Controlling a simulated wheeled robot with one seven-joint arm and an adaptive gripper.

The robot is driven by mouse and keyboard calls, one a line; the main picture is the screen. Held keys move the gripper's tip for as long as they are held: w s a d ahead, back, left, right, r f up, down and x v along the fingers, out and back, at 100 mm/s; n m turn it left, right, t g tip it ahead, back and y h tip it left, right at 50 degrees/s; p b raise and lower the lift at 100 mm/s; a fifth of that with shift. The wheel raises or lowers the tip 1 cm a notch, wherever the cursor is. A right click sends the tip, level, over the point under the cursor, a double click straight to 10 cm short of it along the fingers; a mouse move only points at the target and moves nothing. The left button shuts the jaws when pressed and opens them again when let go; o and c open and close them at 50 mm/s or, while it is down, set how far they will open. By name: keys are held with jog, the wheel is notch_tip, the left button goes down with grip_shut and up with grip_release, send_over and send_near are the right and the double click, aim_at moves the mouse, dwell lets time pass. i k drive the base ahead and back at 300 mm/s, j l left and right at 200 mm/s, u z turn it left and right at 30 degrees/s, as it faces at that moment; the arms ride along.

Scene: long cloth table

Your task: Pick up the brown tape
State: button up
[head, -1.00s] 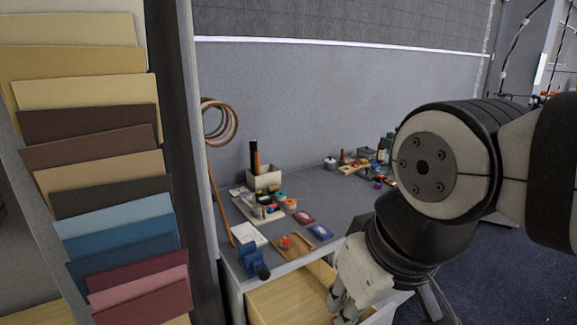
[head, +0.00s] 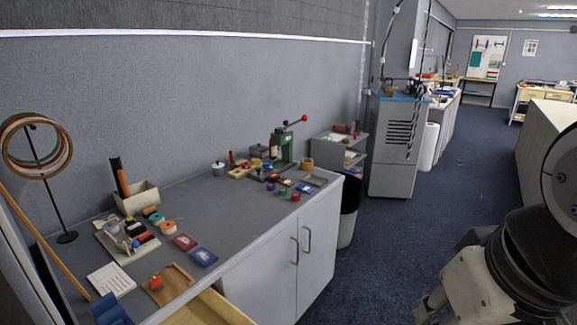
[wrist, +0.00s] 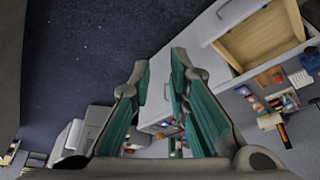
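A small brown roll (head: 307,163), which looks like the brown tape, stands on the grey table near its far right end, just right of a green press (head: 283,148). I cannot make the roll out clearly in the wrist view.
An open wooden drawer (head: 211,309) juts from the table's near end; it also shows in the wrist view (wrist: 262,42). A black bin (head: 349,208) and a grey cabinet (head: 392,150) stand past the table's far end. Blue carpet (head: 390,245) to the right is clear.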

aim_at(305, 164)
jog(key=i+l+u, duration=0.1)
jog(key=i+l, duration=0.2)
jog(key=i, duration=0.15)
jog(key=i+l+u, duration=0.1)
jog(key=i+l, duration=0.25)
jog(key=i+l+u, duration=0.15)
jog(key=i+l, duration=0.25)
jog(key=i+l+u, duration=0.1)
jog(key=i+l, duration=0.3)
jog(key=i+l+u, duration=0.1)
jog(key=i+l, duration=0.35)
jog(key=i+l+u, duration=0.1)
jog(key=i+l, duration=0.25)
jog(key=l, duration=0.15)
jog(key=i+l+u, duration=0.1)
jog(key=i+l, duration=0.25)
jog(key=l, duration=0.15)
jog(key=i+l+u, duration=0.1)
jog(key=i+l, duration=0.25)
jog(key=l, duration=0.2)
